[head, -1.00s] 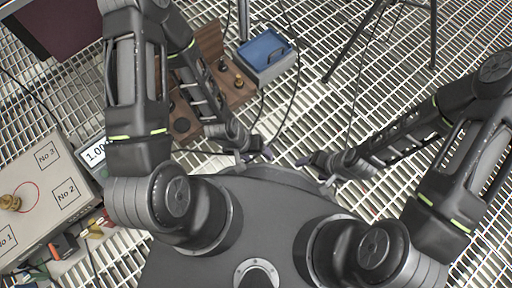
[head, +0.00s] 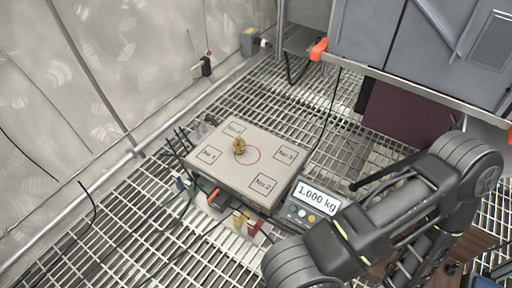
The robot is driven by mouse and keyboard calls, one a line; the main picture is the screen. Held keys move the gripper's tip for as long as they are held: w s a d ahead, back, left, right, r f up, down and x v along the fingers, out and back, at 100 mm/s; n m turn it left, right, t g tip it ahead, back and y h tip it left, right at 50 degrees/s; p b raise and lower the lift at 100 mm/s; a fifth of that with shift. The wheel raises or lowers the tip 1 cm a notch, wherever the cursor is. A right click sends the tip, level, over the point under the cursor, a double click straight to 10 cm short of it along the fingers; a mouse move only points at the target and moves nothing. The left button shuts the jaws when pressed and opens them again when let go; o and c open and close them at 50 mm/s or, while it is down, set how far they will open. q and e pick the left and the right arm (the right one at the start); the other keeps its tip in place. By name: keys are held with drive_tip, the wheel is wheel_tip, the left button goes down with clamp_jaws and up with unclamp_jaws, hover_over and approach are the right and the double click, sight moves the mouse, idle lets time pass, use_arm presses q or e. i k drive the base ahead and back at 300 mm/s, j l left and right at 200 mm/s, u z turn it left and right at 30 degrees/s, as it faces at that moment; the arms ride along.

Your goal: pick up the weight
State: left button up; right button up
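A small brass weight (head: 239,146) stands upright on the grey scale platform (head: 215,172), near the edge of the red circle drawn at its middle. My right gripper is not in view either.
Grey cabinets (head: 460,60) stand at the upper right. A pale wall (head: 60,90) closes off the left. Cables and small coloured connectors lie on the grating in front of the platform.

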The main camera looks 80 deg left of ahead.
sight(238, 144)
drive_tip(key=u, duration=3.05)
drive_tip(key=z, duration=0.35)
drive_tip(key=j+z, duration=0.2)
drive_tip(key=z, duration=0.2)
drive_tip(key=i+j+z, duration=0.1)
drive_tip(key=z, duration=0.25)
drive_tip(key=j+z, duration=0.5)
drive_tip(key=z, duration=0.3)
drive_tip(key=k+j+z, duration=0.1)
drive_tip(key=j, duration=0.35)
drive_tip(key=k+j+z, duration=0.1)
drive_tip(key=j, duration=0.3)
drive_tip(key=k+j+z, duration=0.1)
drive_tip(key=j, duration=0.3)
drive_tip(key=k+j+z, duration=0.1)
drive_tip(key=k+j, duration=0.15)
drive_tip(key=j, duration=0.15)
drive_tip(key=i+j, duration=0.1)
drive_tip(key=i, duration=0.4)
